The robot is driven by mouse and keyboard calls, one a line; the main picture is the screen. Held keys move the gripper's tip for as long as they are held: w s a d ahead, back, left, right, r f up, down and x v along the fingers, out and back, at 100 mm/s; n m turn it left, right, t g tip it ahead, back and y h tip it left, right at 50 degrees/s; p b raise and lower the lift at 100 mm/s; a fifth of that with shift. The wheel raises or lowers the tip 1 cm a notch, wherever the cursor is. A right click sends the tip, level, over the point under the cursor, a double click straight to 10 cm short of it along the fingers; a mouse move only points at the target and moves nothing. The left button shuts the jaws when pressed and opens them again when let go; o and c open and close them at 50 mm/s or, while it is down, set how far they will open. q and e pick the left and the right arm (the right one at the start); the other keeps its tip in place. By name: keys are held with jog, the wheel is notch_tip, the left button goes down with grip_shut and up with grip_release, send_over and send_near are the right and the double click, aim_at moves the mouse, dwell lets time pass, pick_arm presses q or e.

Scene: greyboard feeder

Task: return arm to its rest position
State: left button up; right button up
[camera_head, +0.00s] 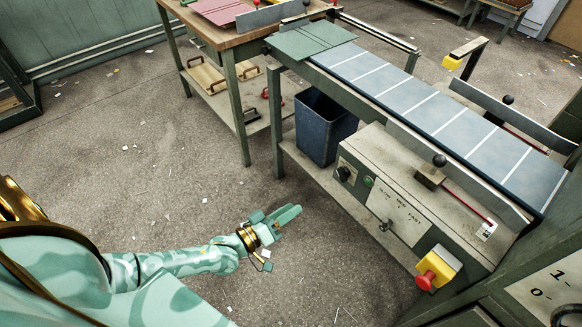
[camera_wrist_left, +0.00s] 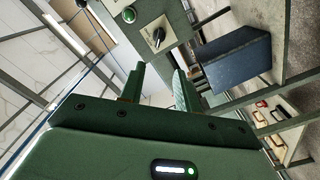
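My left arm (camera_head: 175,262) comes in from the lower left in the head view and reaches out over the bare floor. Its gripper (camera_head: 287,216) is held in free air in front of the feeder, apart from it. In the left wrist view the two green fingers (camera_wrist_left: 157,82) stand apart with nothing between them, so the gripper is open and empty. My right gripper is not in either view.
The feeder's control box (camera_head: 385,205), with a red stop button (camera_head: 436,270), stands right of my gripper. A blue bin (camera_head: 322,128) is under the belt (camera_head: 430,110). A wooden-topped table (camera_head: 240,35) is farther back. The floor (camera_head: 150,160) at left is open, with small scraps.

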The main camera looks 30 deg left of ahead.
pick_arm(q)
jog(key=s+a+f+m+g+y+p, duration=0.1)
jog(key=s+a+f+m+g+y, duration=0.25)
jog(key=s+f, duration=0.55)
jog(key=s+a+f+m+g+y+p, duration=0.1)
jog(key=s+a+f+m+g+p, duration=0.15)
jog(key=s+f+m+g, duration=0.6)
jog(key=s+d+f+n+g+y+p, duration=0.1)
jog(key=s+d+f+g, duration=0.1)
jog(key=s, duration=1.2)
jog(key=s+d+f+n+g+p, duration=0.2)
jog(key=s+f+g, duration=0.1)
jog(key=s, duration=1.1)
jog(key=shift+s+d+f+y, duration=0.2)
jog(key=shift+s+f+y, duration=0.15)
jog(key=shift+f, duration=0.15)
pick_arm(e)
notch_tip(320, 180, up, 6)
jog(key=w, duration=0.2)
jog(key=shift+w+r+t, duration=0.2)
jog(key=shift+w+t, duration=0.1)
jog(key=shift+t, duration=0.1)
